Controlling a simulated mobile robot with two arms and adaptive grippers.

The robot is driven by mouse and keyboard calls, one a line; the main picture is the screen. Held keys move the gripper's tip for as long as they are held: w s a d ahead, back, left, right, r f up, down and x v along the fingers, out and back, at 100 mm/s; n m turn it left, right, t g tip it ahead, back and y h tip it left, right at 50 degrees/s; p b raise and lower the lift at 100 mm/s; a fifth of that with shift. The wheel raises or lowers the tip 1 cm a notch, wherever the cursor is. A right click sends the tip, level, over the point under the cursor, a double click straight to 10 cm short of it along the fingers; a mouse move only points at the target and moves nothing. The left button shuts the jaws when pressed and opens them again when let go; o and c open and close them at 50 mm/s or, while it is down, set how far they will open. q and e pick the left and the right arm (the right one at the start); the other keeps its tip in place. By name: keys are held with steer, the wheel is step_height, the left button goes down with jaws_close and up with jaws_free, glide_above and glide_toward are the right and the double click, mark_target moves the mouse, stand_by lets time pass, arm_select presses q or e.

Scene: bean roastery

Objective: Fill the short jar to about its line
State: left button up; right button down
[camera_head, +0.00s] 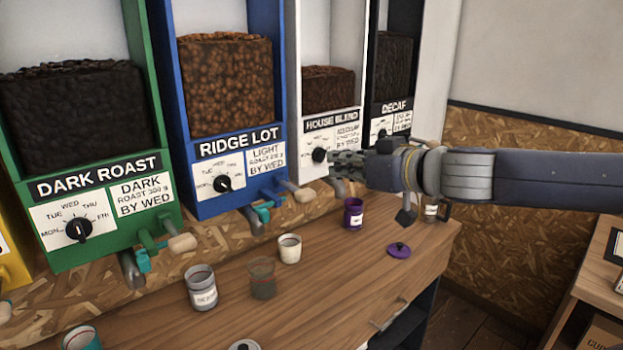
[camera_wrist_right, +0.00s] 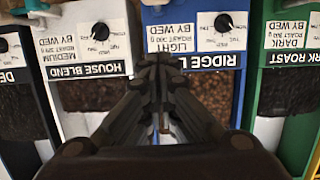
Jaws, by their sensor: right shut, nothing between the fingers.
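Several jars stand on the wooden counter (camera_head: 330,287): a grey labelled jar (camera_head: 201,290), a clear glass jar (camera_head: 262,280), a small cream jar (camera_head: 289,249) and a purple jar (camera_head: 353,215). I cannot tell which is the short jar, and no fill line is readable. My right gripper (camera_head: 336,165) is shut and empty in front of the House Blend dispenser (camera_head: 333,122), above the purple jar. In the right wrist view the closed fingers (camera_wrist_right: 160,66) show against the inverted House Blend and Ridge Lot (camera_wrist_right: 207,62) fronts. My left gripper is not in view.
Dark Roast (camera_head: 98,187), Ridge Lot and Decaf (camera_head: 394,108) dispensers line the wall, with spouts and wooden-ended handles low on their fronts. A purple lid (camera_head: 398,250) lies right of the jars. A teal-rimmed cup (camera_head: 80,339) stands front left. The counter's front right is clear.

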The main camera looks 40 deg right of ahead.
mark_target(294, 189)
arm_select(q)
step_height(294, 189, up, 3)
steer(key=p, duration=0.2)
steer(key=shift+p, duration=0.3)
arm_select(e)
steer(key=w+f, duration=0.6)
steer(key=w, duration=0.2)
steer(key=shift+w+a+f, duration=0.15)
steer(key=shift+w+a, duration=0.1)
steer(key=shift+a, duration=0.05)
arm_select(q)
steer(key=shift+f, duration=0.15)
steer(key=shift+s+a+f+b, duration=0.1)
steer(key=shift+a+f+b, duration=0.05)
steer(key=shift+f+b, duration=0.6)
arm_select(e)
steer(key=shift+s+f, duration=0.1)
steer(key=shift+f, duration=0.1)
steer(key=shift+t, duration=0.3)
